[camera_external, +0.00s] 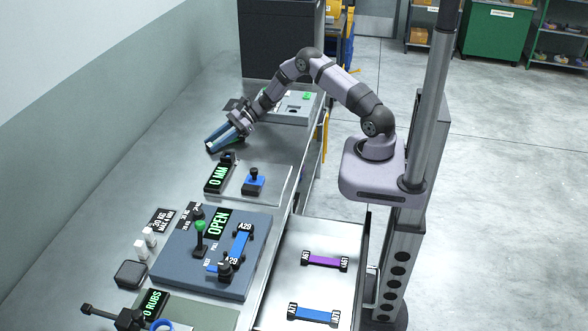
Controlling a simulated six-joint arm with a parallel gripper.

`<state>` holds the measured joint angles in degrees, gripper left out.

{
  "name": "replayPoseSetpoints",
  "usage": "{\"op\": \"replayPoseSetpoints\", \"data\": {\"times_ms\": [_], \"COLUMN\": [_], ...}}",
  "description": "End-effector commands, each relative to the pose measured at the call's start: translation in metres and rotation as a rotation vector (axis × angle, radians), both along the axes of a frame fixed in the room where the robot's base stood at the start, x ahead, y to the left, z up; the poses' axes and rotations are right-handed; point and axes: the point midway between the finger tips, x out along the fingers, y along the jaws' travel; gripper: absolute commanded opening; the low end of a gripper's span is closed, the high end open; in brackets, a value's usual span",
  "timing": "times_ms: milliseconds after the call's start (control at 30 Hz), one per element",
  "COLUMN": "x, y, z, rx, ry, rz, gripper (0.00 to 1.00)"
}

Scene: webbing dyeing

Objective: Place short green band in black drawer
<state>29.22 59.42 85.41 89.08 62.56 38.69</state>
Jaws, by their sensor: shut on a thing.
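My gripper (224,137) is at the far left part of the steel bench, low over its top, pointing down and to the left. It is shut on a narrow band-like thing between its fingers; dark and bluish parts show, with a hint of green, but its colour and length are hard to tell. I cannot make out a separate short green band elsewhere. A black cabinet (280,38) stands at the far end of the bench; whether it holds the black drawer I cannot tell.
An open metal drawer (290,275) at the bench's front holds a purple band (325,261) and a blue band (314,314). A blue-grey plate (180,255) with another blue band (240,245), a gauge station (255,181) and a grey box (290,107) stand on the bench.

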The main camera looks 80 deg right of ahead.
Motion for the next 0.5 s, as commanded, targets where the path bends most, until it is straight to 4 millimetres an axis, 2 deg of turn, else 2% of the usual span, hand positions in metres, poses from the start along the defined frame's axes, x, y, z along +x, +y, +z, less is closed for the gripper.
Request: {"op": "replayPoseSetpoints", "data": {"times_ms": [333,367,400,433,500], "x": [0.0002,0.0001,0.0001,0.0001,0.0001], "y": [-0.0001,-0.0002,-0.0001,-0.0001,-0.0001], "z": [-0.0037,-0.0029,-0.0023,-0.0023,-0.0023], "rx": [-0.001,-0.001,-0.001,-0.001,-0.001], "ry": [-0.001,-0.001,-0.001,-0.001,-0.001], "rz": [0.0,0.0,0.0,0.0,0.0], "gripper": [0.12,0.4,0.5,0.54,0.54]}}
